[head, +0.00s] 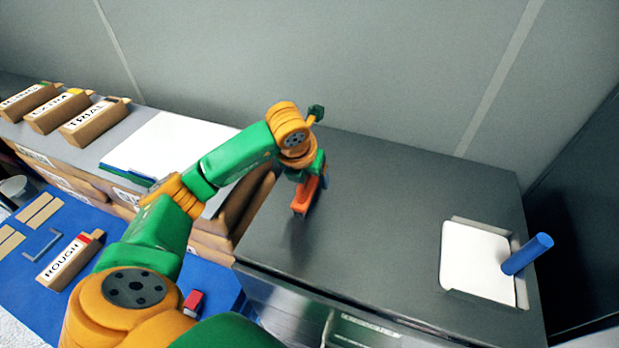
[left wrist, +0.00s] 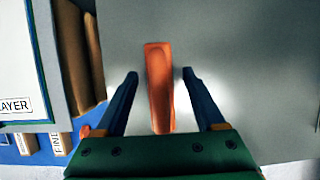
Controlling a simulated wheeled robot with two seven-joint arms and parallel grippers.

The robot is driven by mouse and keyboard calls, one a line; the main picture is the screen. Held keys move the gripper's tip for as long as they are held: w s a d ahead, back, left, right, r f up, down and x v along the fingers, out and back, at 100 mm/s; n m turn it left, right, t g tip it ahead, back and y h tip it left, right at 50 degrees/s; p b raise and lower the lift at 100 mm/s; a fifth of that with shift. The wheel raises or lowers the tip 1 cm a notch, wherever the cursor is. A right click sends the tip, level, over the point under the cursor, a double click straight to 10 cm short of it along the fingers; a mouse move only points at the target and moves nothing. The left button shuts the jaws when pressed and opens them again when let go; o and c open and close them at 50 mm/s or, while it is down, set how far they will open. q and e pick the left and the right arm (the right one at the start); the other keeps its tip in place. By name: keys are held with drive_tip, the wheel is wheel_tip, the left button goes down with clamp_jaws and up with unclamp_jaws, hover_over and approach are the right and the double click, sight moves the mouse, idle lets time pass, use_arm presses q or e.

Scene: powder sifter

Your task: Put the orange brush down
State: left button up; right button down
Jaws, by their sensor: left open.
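The orange brush (head: 305,197) is on or just above the dark grey cabinet top, near its left edge, under my left gripper. In the left wrist view the brush (left wrist: 159,88) lies lengthwise between the two fingers, with a gap on each side. My left gripper (left wrist: 160,78) is open, its fingers spread on both sides of the brush without touching it. In the head view the left gripper (head: 312,185) is partly hidden behind the brush and wrist. Whether the brush touches the surface is hard to tell. My right gripper is not in view.
The dark cabinet top (head: 390,230) has wide clear room around the brush. A white tray (head: 478,262) with a blue cylinder (head: 527,254) stands at the right. Cardboard boxes and a white panel (head: 170,145) are at the left. A labelled ROUGH box (head: 68,260) lies on the blue surface.

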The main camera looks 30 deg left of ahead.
use_arm(q)
drive_tip(key=p+v, duration=0.1)
drive_tip(key=v, duration=0.9)
drive_tip(key=shift+r, duration=0.35)
drive_tip(key=shift+s+d+r, duration=0.1)
drive_tip(key=shift+s+r, duration=0.25)
drive_tip(key=shift+r, duration=0.05)
drive_tip(key=shift+f, duration=0.1)
